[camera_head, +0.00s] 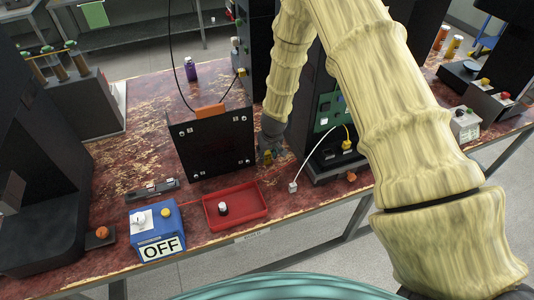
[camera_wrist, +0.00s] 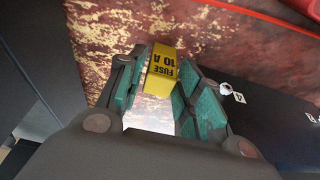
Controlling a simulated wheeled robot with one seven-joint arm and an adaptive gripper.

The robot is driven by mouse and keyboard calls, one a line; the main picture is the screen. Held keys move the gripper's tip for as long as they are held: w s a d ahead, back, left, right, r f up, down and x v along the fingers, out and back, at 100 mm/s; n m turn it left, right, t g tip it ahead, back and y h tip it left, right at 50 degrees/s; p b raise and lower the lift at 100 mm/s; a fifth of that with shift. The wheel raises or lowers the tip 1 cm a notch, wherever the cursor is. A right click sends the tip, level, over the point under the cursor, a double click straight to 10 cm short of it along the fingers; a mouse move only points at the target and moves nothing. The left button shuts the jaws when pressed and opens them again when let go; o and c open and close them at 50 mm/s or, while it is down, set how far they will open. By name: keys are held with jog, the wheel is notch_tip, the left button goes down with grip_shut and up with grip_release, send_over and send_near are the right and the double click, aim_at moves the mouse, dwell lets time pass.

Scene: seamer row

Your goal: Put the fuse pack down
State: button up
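The fuse pack (camera_wrist: 162,70) is a small yellow block with black lettering "FUSE 10 A". In the wrist view it sits between the fingertips of my gripper (camera_wrist: 163,75), which look closed on its sides. In the head view my gripper (camera_head: 271,143) points down in the gap between the black panel and the dark cabinet. The yellow of the fuse pack (camera_head: 268,157) shows at its tips, low over the worn red bench top (camera_head: 125,165). I cannot tell whether its underside touches the bench.
A black panel (camera_head: 212,145) stands left of my gripper, and a dark cabinet with a green board (camera_head: 328,112) right of it. In front are a red tray (camera_head: 258,205) holding a dark knob, a blue "OFF" box (camera_head: 155,225) and a white plug (camera_head: 292,187) on a cable.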

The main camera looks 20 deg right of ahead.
jog(key=shift+o, duration=0.4)
jog(key=b+v, duration=0.2)
jog(key=v, duration=0.9)
jog(key=shift+s+r, duration=0.2)
jog(key=shift+r, duration=0.15)
jog(key=f+b, duration=0.1)
jog(key=b, duration=0.4)
jog(key=f+t+b, duration=0.1)
jog(key=b, duration=0.5)
jog(key=shift+s+d+f, duration=0.2)
jog(key=shift+f, duration=0.1)
jog(key=shift+b, duration=0.55)
jog(key=shift+a, duration=0.1)
jog(key=shift+w+p+x, duration=0.2)
jog(key=shift+p+x, duration=0.15)
jog(key=shift+x, duration=2.3)
jog(key=shift+w+p+x, duration=0.15)
jog(key=shift+p+x, duration=0.15)
jog(key=shift+x, duration=2.35)
jog(key=shift+a+r+t, duration=0.1)
jog(key=shift+a+t, duration=0.05)
jog(key=shift+t, duration=0.15)
grip_shut()
